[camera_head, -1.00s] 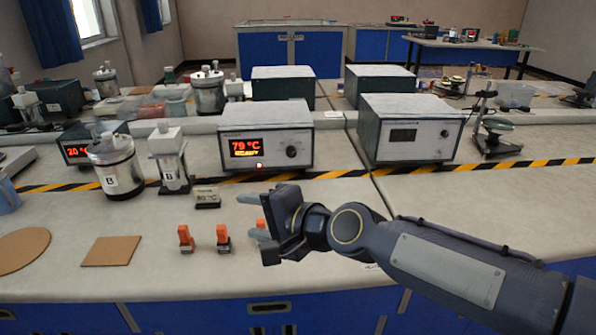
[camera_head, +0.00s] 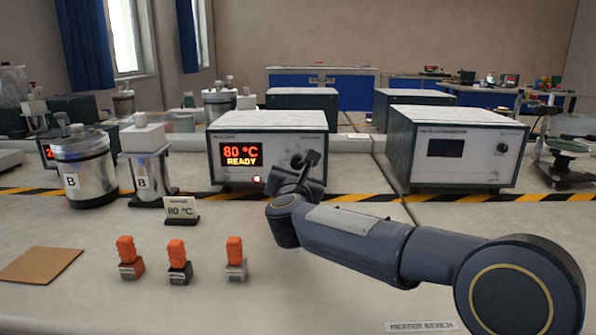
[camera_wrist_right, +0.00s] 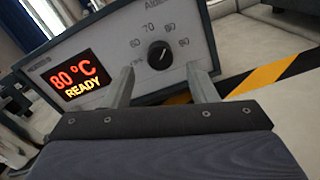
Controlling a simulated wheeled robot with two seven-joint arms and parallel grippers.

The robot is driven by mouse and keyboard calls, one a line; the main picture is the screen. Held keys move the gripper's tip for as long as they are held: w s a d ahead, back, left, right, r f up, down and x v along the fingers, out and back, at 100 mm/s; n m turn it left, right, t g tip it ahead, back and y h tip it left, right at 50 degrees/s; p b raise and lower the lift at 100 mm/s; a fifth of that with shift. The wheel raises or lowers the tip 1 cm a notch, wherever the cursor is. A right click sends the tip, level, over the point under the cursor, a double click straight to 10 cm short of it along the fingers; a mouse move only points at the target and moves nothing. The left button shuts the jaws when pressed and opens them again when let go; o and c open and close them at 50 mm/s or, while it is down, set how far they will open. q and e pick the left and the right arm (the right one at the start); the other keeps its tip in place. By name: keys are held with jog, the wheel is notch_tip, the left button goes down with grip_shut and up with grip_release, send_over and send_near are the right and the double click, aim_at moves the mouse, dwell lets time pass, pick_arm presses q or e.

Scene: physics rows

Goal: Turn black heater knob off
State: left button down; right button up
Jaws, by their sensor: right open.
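In the head view the knob is mostly hidden by my right gripper (camera_head: 305,166), which is in front of the panel. In the right wrist view the open fingers (camera_wrist_right: 160,72) stand on either side below the knob, apart from it, with nothing between them. My left gripper is out of view.
A small 80 °C card (camera_head: 180,209) stands before the heater. Metal canisters marked B (camera_head: 86,170) are at left. Another box with a blank display (camera_head: 455,150) stands at right. Several orange-topped pieces (camera_head: 178,258) stand in front. A striped tape (camera_head: 365,198) crosses the bench.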

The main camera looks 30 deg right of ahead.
aim_at(297, 165)
jog(key=shift+x, duration=1.95)
jog(key=c, duration=1)
